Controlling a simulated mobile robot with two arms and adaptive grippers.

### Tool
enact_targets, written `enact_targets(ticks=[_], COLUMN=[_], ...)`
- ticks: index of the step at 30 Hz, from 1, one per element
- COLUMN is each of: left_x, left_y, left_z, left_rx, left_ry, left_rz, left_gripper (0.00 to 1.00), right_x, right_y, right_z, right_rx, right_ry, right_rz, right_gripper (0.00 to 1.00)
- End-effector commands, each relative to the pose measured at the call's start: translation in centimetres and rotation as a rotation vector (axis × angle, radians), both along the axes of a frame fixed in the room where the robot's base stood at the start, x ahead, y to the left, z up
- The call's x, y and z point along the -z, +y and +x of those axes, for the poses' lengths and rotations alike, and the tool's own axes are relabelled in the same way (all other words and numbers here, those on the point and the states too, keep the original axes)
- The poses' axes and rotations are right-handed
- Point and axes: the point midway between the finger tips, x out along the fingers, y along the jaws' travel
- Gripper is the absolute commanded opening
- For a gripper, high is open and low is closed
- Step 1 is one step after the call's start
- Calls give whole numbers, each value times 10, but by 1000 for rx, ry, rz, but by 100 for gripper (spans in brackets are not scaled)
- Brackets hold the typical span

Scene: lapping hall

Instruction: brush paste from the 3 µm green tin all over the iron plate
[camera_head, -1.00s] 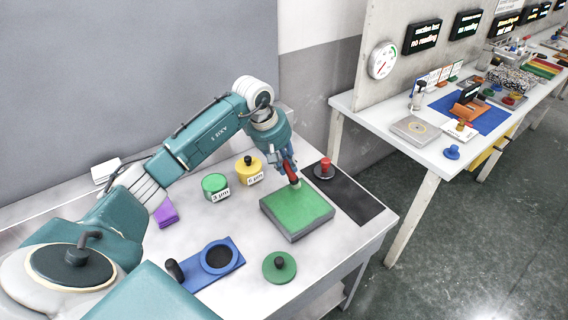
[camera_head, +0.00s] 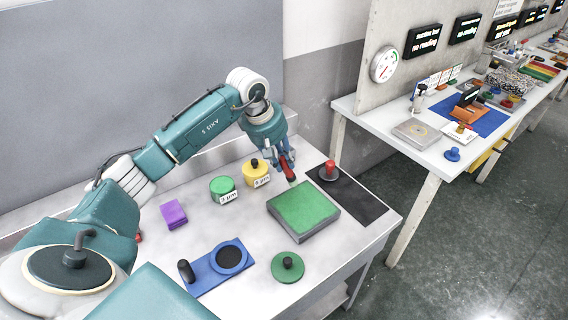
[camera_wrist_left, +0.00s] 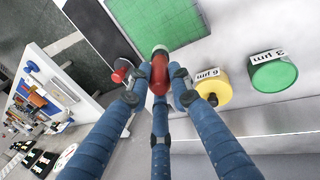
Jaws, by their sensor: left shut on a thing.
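The iron plate (camera_head: 318,228) is a square block whose top is green nearly all over, with a faint grid. My left gripper (camera_head: 284,164) is shut on a brush with a red handle (camera_head: 289,171). Its pale tip is at the plate's back edge; I cannot tell whether it touches. The wrist view also shows the red brush (camera_wrist_left: 158,78) and the green plate top (camera_wrist_left: 150,22). The 3 µm green tin (camera_head: 222,187) stands left of the plate, with its label facing front. A green lid with a black knob (camera_head: 288,267) lies in front of the plate. My right gripper is out of view.
A yellow 6 µm tin (camera_head: 256,176) stands beside the green tin. A purple block (camera_head: 174,214) and a blue fixture (camera_head: 206,277) are at left. Another bench stands right.

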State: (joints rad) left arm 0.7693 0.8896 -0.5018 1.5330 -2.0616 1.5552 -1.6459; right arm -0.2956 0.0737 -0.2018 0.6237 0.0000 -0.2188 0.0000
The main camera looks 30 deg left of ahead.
Motion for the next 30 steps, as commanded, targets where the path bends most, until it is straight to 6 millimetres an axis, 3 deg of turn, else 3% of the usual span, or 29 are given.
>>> enact_targets(ticks=[4,12,17,30], left_x=[-17,-36,-36,-34], left_y=[2,3,3,2], left_z=[-2,-6,-6,-7], left_rx=[-3,-8,-9,-2], left_ry=[0,0,0,0], left_rz=[1,0,0,-1], left_gripper=[0,0,0,0], right_x=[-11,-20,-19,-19], right_y=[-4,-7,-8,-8], right_z=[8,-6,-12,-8], right_rx=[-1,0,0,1], right_ry=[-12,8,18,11], right_rz=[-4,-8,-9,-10], right_gripper=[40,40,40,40])
